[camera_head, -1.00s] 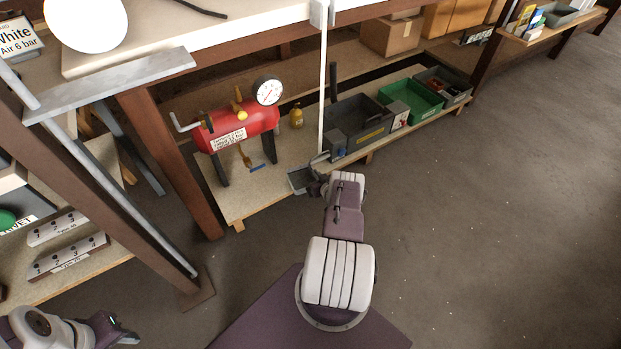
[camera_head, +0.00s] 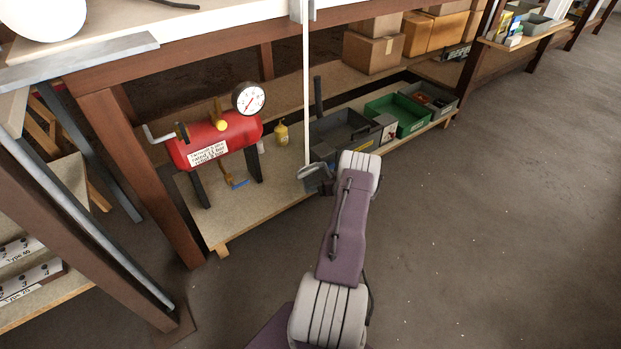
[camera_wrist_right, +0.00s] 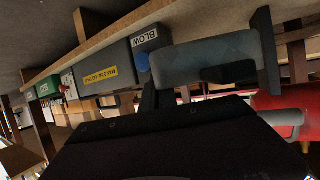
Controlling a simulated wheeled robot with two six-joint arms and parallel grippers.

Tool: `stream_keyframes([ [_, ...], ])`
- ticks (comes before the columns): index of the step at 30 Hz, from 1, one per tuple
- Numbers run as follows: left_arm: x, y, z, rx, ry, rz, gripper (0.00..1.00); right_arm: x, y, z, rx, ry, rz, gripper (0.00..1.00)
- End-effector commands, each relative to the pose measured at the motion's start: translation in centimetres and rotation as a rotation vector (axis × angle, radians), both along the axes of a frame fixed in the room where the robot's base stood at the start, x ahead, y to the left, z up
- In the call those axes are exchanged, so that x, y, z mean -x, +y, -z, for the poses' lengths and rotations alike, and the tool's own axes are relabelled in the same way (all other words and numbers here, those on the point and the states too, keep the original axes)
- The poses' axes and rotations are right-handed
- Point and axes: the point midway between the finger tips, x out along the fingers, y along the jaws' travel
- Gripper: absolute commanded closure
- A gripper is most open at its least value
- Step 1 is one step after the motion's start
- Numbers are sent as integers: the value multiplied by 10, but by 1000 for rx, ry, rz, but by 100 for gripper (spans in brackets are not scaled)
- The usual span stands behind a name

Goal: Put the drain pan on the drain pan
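The drain pan (camera_head: 315,178) is a small grey shallow tray at the shelf's front edge, partly hidden by my right gripper (camera_head: 324,174). In the right wrist view the grey pan (camera_wrist_right: 205,62) fills the space between the two dark fingers, which appear closed on it. The pan looks tilted and above the shelf edge; I cannot tell if it touches the shelf. I cannot make out a second drain pan. The red tank (camera_head: 215,142) with a round gauge stands on legs on the lower shelf, left of the pan. My left gripper is out of view.
A thin white upright (camera_head: 306,90) stands close to my right gripper. A dark grey bin (camera_head: 345,132) and green bin (camera_head: 398,113) are right of it on the shelf. A yellow bottle (camera_head: 281,134) stands behind. Bare shelf (camera_head: 255,205) lies before the tank.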

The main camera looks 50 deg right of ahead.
Motion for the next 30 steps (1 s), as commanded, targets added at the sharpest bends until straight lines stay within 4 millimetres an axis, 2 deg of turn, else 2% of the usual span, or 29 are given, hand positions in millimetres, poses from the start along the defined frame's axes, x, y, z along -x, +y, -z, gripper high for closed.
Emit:
stream_keyframes([
  [2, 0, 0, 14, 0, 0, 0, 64, -14, 2, 16, 1, 0, -3, 100],
  [6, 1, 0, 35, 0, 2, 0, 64, -39, 4, 32, 3, -1, -4, 100],
  [13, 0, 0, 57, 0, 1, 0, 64, -69, 6, 47, 1, 0, -1, 100],
  [19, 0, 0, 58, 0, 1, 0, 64, -73, 7, 47, -1, -1, 0, 100],
  [26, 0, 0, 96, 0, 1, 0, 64, -73, 7, 88, 0, 0, 0, 100],
  [30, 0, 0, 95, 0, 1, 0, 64, -73, 6, 86, 0, 0, 0, 100],
])
